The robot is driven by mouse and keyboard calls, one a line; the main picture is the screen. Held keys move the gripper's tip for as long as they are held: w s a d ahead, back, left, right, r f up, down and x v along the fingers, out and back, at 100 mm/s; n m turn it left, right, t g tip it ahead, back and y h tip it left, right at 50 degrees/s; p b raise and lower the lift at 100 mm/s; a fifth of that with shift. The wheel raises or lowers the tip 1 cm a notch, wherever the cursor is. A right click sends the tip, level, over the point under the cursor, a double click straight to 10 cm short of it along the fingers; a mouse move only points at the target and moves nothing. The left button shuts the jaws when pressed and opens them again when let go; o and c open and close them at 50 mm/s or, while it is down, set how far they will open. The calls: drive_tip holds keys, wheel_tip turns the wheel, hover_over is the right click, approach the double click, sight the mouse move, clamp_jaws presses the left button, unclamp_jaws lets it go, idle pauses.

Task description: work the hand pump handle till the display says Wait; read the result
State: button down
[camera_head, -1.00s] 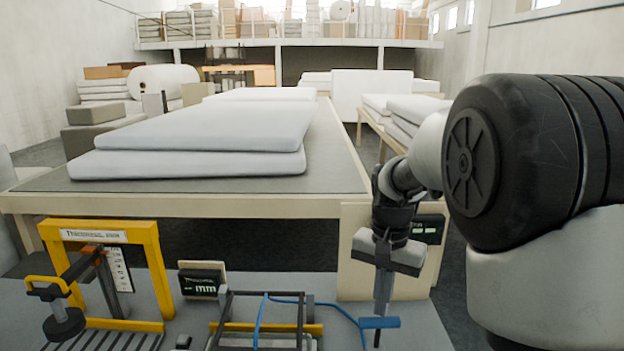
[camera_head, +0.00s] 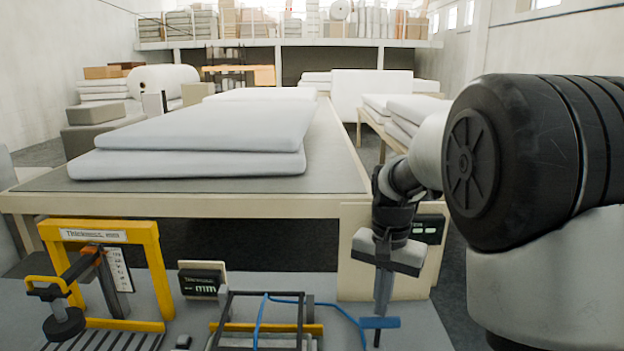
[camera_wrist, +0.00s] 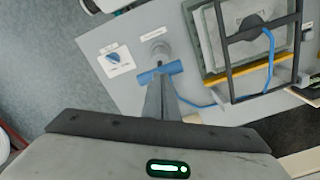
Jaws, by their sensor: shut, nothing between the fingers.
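The blue hand pump handle (camera_head: 391,322) is a short bar on a dark stem at the front right of the grey bench. In the wrist view the handle (camera_wrist: 174,68) lies across my fingertips. My gripper (camera_head: 382,312) points down and is shut and empty. Its tips (camera_wrist: 159,80) are at the handle; I cannot tell whether they touch it. A dark display (camera_head: 428,228) with small green characters stands behind my gripper, partly hidden by it. Another display (camera_head: 201,284) reads "mm" at the middle left. I cannot read the word Wait on either.
A black frame with a blue hose (camera_head: 260,322) stands left of the handle. A yellow thickness gauge (camera_head: 155,262) stands at the left. A white plate with a blue knob (camera_wrist: 115,58) lies near the pump. A table with white wadding slabs (camera_head: 190,162) is behind.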

sight(380, 321)
drive_tip(key=shift+f, duration=0.1)
drive_tip(key=shift+f+b, duration=1.85)
drive_tip(key=shift+f, duration=0.95)
drive_tip(key=shift+r, duration=0.1)
wheel_tip(380, 321, up, 6)
drive_tip(key=p, duration=0.4)
drive_tip(key=shift+f+p, duration=0.2)
drive_tip(key=shift+p, duration=0.2)
drive_tip(key=shift+f, duration=0.15)
drive_tip(key=shift+f+b, duration=1.95)
drive_tip(key=shift+f, duration=0.9)
drive_tip(key=shift+r+p, duration=2.35)
drive_tip(key=shift+r, duration=0.6)
